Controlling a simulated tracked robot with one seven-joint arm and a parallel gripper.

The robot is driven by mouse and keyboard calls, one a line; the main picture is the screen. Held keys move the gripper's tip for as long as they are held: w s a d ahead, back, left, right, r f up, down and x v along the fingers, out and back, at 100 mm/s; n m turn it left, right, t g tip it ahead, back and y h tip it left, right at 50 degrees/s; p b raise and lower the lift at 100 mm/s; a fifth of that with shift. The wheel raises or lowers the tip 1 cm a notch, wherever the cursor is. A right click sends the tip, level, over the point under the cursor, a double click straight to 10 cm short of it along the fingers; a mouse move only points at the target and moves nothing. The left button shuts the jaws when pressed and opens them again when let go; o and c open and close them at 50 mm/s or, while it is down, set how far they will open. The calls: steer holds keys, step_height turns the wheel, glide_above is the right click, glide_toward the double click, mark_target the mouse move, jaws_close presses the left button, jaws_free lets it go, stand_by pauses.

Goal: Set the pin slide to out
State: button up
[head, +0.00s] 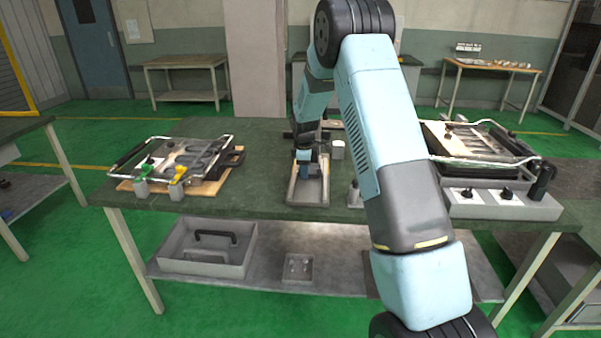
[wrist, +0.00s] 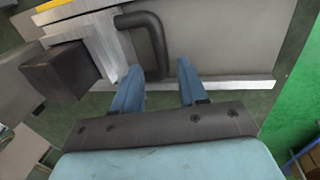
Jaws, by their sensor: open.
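My gripper (head: 304,168) is over a grey metal fixture (head: 309,198) at the middle of the green workbench in the head view. In the wrist view the two blue fingers of my gripper (wrist: 158,88) are apart, with nothing held between them. A black bent handle (wrist: 155,45) on a grey plate lies just beyond the fingertips, nearest the left finger; I cannot tell whether they touch. A dark block (wrist: 60,70) and light metal bars (wrist: 95,40) are left of it. No part is clearly marked as the pin slide, and its position cannot be read.
On the workbench (head: 260,133), a tray-like unit with green and yellow handles (head: 190,160) stands left. A white cylinder (head: 338,150) stands close right of my gripper. A grey control box with knobs (head: 490,203) is at right. A bin (head: 210,262) sits on the lower shelf.

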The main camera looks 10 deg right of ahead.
steer(key=shift+w+f, duration=0.1)
steer(key=shift+f, duration=0.55)
steer(key=shift+r, duration=0.1)
steer(key=c, duration=0.8)
jaws_close()
steer(key=shift+w+r, duration=0.1)
